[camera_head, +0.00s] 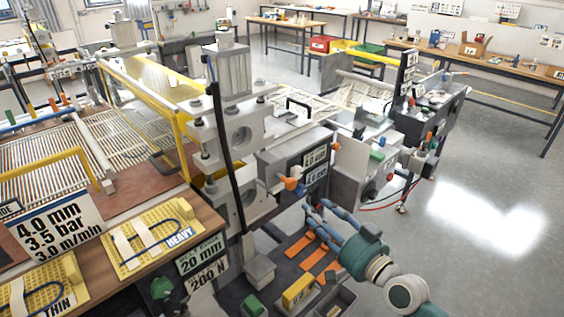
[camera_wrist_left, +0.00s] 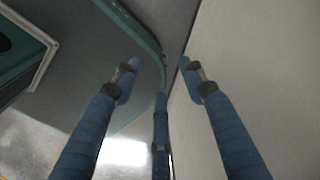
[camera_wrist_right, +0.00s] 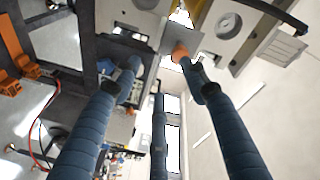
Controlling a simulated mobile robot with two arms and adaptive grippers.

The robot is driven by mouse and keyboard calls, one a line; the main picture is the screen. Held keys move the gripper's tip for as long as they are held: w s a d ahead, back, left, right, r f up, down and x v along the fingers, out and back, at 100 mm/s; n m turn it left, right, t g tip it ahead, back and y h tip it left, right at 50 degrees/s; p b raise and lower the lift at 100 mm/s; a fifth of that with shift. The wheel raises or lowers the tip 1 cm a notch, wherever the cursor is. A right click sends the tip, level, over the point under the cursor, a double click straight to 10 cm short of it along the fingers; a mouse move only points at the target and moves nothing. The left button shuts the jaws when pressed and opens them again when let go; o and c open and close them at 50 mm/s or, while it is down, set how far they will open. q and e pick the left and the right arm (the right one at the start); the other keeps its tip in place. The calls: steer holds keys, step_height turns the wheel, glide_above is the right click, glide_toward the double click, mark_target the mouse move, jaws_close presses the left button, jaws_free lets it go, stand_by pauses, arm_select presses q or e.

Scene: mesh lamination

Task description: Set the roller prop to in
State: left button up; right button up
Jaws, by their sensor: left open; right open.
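An orange-tipped knob (camera_head: 292,184) sticks out from the front of the grey laminator (camera_head: 238,140), beside the black setting panel. It is the likeliest roller prop, but no label on it can be read. In the right wrist view an orange tip (camera_wrist_right: 180,52) shows close to the right-hand finger; whether they touch I cannot tell. My right gripper (camera_head: 316,210) is open and empty, below and to the right of the knob. Its spread fingers show in the right wrist view (camera_wrist_right: 160,75). My left gripper (camera_wrist_left: 160,80) is open and empty, outside the head view.
A dark base tray below the machine holds orange strips (camera_head: 300,246), a yellow block (camera_head: 298,291) and a grey bin (camera_head: 335,302). A wooden table (camera_head: 190,222) with yellow sample boards stands at left. A red hose runs at right. The floor (camera_head: 470,200) at right is clear.

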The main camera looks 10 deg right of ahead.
mark_target(293, 186)
steer(key=shift+y, duration=0.4)
steer(key=w+a+r, duration=0.1)
steer(key=w+a+r+p, duration=0.1)
steer(key=w, duration=0.1)
steer(key=w+a+r, duration=0.1)
steer(key=w, duration=0.1)
steer(key=shift+w+a+r+p, duration=0.2)
steer(key=shift+a+r+p, duration=0.05)
steer(key=shift+p, duration=0.1)
steer(key=x, duration=0.4)
steer(key=shift+d+f, duration=0.15)
steer(key=shift+f, duration=0.05)
steer(key=shift+w, duration=0.35)
arm_select(q)
steer(key=shift+w+d+r, duration=0.1)
steer(key=shift+w+r, duration=0.1)
steer(key=shift+r, duration=0.4)
steer(key=shift+w+r, duration=0.2)
steer(key=shift+r, duration=0.4)
arm_select(e)
jaws_close()
arm_select(q)
steer(key=shift+s+f, duration=0.1)
steer(key=shift+s, duration=0.3)
arm_select(e)
steer(key=shift+a, duration=0.25)
